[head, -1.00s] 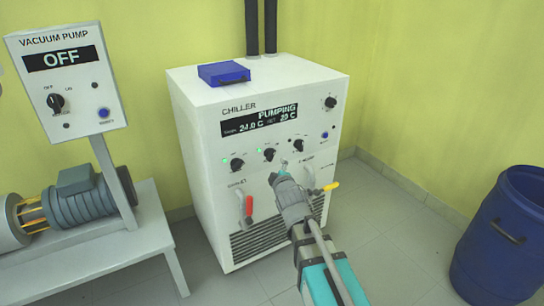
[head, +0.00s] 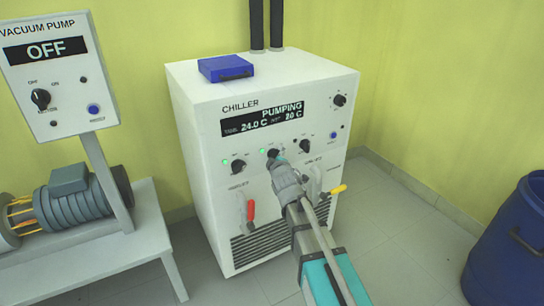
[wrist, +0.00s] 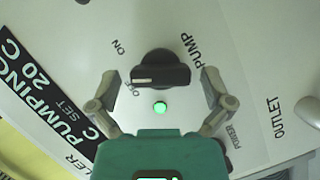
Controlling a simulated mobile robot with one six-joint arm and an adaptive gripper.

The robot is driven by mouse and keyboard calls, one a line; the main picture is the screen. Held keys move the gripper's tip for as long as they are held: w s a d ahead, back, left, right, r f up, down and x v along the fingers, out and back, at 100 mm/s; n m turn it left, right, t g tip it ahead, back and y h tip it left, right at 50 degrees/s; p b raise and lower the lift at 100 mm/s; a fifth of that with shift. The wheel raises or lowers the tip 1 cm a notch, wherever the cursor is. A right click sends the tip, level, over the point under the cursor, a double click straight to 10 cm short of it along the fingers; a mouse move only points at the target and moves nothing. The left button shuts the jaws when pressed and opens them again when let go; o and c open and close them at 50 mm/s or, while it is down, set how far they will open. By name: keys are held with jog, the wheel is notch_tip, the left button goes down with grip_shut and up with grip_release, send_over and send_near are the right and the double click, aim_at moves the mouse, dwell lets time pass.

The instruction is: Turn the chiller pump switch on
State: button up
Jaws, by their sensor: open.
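The chiller (head: 205,130) is a white cabinet whose display (head: 262,119) reads PUMPING, 24.0 C, set 20 C. Its pump switch is a black knob (wrist: 160,70) in the wrist view, with PUMP, ON and OFF printed around it. The knob's pale mark lies at its left end, beside the OFF print. A green lamp (wrist: 160,107) beside it is lit. My gripper (wrist: 161,76) is open, with one finger on each side of the knob in the picture; contact cannot be told. In the head view, my gripper (head: 276,158) partly covers the middle knob.
Other black knobs sit left (head: 237,166) and right (head: 306,146) of my gripper. Below are a red-handled valve (head: 250,210) and a yellow-handled valve (head: 338,190). The vacuum pump panel (head: 48,75) reads OFF. A blue barrel (head: 510,240) stands at right.

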jog(key=shift+w+f, duration=0.1)
jog(key=shift+w, duration=0.4)
jog(key=shift+c, duration=0.3)
jog(key=shift+s+a, duration=0.1)
jog(key=shift+a, duration=0.05)
jog(key=c, duration=1)
jog(key=shift+o, duration=0.2)
